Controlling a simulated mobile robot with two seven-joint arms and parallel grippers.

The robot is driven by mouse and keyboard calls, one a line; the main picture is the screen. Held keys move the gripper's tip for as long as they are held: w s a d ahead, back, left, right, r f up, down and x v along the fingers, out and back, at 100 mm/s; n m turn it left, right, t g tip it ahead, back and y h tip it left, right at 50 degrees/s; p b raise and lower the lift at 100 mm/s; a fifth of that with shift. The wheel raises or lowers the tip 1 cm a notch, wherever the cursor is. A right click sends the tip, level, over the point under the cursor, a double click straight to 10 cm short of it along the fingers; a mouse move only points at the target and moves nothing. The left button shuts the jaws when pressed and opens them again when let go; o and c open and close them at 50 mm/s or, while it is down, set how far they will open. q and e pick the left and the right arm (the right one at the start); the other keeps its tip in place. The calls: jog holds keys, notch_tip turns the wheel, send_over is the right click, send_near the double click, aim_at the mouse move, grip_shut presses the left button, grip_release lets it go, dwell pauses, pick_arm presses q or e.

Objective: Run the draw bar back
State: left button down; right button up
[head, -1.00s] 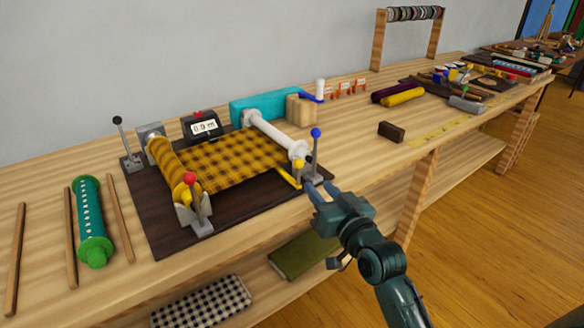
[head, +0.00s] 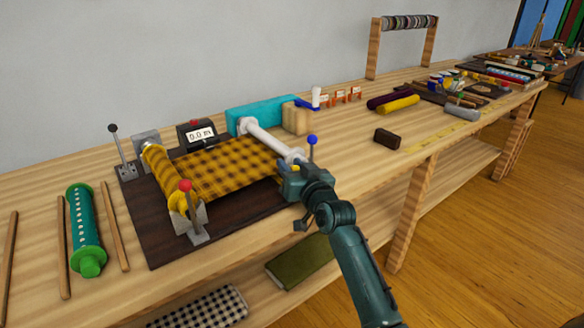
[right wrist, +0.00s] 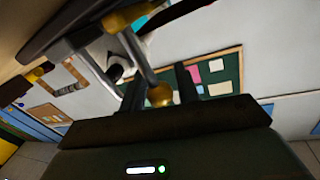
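A winding stand on a dark board (head: 150,233) holds a yellow-and-black checked cloth (head: 225,166) stretched between a yellow roll on the left and a white roller (head: 268,139) on the right. A small yellow knob (head: 295,168) shows at the near right end of the cloth. My right gripper (head: 290,178) is at this knob, its fingers partly hidden by its own body. In the right wrist view a gold-yellow ball (right wrist: 160,95) sits between my two fingers, which look spread around it; contact is unclear. My left gripper is out of view.
A lever with a blue ball (head: 313,140) rises close beside my right gripper. A red-topped lever (head: 185,186) and a black-topped lever (head: 112,128) stand on the left. A meter (head: 200,135) reads about 0.0 m. A green spool (head: 85,230) lies left, a brown block (head: 387,136) right.

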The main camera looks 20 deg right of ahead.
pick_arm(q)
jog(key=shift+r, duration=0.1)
pick_arm(e)
jog(key=shift+c, duration=0.3)
grip_shut()
